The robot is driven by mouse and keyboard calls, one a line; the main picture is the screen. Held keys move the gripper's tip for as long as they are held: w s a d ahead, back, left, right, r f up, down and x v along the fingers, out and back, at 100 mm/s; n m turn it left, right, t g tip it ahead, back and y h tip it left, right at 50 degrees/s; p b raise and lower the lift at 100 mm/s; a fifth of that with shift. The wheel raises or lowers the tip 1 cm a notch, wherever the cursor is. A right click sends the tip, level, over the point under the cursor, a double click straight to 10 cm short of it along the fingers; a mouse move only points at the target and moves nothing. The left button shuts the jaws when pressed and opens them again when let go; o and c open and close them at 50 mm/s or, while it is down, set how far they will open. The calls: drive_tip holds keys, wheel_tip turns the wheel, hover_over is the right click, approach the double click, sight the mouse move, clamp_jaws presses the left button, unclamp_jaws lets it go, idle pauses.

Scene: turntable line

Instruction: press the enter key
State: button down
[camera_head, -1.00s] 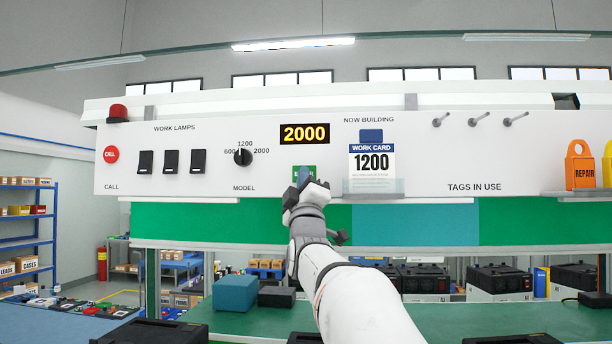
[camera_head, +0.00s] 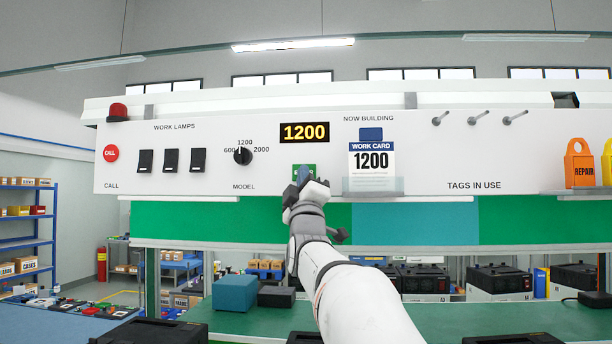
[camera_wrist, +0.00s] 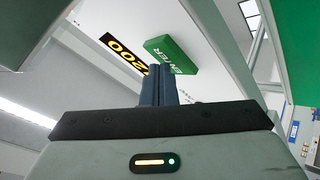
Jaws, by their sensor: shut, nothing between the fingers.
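The green enter key (camera_head: 311,169) is on the white panel below the display, mostly hidden by my gripper in the head view. In the wrist view the enter key (camera_wrist: 173,54) shows its lettering just beyond my fingertips. My gripper (camera_head: 304,174) is shut and empty, its blue-grey fingers pointing at the key; the fingers (camera_wrist: 159,70) also show in the wrist view. I cannot tell whether the fingertips touch the key. The display (camera_head: 304,132) reads 1200 in yellow digits. The model knob (camera_head: 243,156) stands to its left. The work card (camera_head: 372,161) also reads 1200.
Three black work lamp switches (camera_head: 171,161) and a red call button (camera_head: 111,154) are on the left of the panel. The card holder ledge (camera_head: 374,187) juts out close to the right of my gripper. Orange and yellow tags (camera_head: 579,165) stand at the far right.

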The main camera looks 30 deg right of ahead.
drive_tip(key=shift+s+a+b, duration=0.35)
drive_tip(key=shift+s+b, duration=0.05)
drive_tip(key=shift+s, duration=0.1)
drive_tip(key=s+a+b, duration=0.1)
drive_tip(key=s, duration=0.1)
drive_tip(key=s+a+b, duration=0.1)
drive_tip(key=s+b, duration=0.1)
drive_tip(key=shift+a, duration=0.4)
idle(0.6)
